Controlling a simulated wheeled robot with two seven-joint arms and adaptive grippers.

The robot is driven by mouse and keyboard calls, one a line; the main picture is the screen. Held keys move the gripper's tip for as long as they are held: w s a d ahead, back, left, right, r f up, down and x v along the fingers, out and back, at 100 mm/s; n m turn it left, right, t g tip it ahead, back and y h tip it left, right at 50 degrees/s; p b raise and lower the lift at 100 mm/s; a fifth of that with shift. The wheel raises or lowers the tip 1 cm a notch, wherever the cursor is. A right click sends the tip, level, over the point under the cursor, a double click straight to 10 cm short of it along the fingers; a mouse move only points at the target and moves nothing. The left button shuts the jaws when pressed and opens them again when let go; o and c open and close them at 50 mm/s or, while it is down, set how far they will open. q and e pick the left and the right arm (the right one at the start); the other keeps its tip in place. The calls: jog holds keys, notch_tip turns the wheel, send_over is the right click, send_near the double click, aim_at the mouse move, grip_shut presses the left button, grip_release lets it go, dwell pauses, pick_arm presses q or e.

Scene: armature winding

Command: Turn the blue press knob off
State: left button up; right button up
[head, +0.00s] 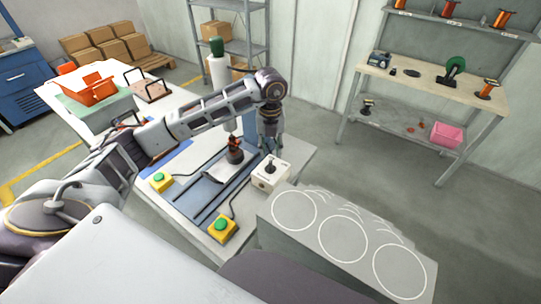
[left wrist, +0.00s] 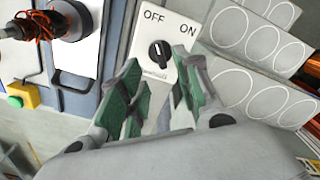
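A white switch box (head: 267,183) sits at the right edge of the blue press (head: 203,193). In the left wrist view the box (left wrist: 180,32) carries OFF at left and ON at right, with a black knob (left wrist: 159,54) below them. The knob is black, not blue. A pale mark shows on it, but I cannot tell its exact setting. My left gripper (head: 271,140) is above the box, pointing down. In the left wrist view its green-padded fingers (left wrist: 157,66) are spread either side of the knob, with nothing between them visibly gripped. My right gripper is not in view.
Yellow boxes with green buttons (head: 222,228) (head: 160,181) stand at the press's front and left. A dark wound part (head: 235,152) stands on the press. A grey stand with white circles (head: 345,238) is close right. An orange bin (head: 92,89) lies on the far-left table.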

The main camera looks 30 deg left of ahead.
pick_arm(q)
jog(key=shift+r, duration=2.25)
jog(key=shift+r, duration=0.15)
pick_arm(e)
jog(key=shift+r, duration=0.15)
pick_arm(q)
notch_tip(320, 180, up, 9)
jog(key=p, duration=0.9)
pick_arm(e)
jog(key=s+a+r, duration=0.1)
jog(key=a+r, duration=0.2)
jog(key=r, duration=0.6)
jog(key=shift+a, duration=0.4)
pick_arm(q)
jog(key=shift+r+p, duration=0.2)
jog(key=shift+p, duration=0.15)
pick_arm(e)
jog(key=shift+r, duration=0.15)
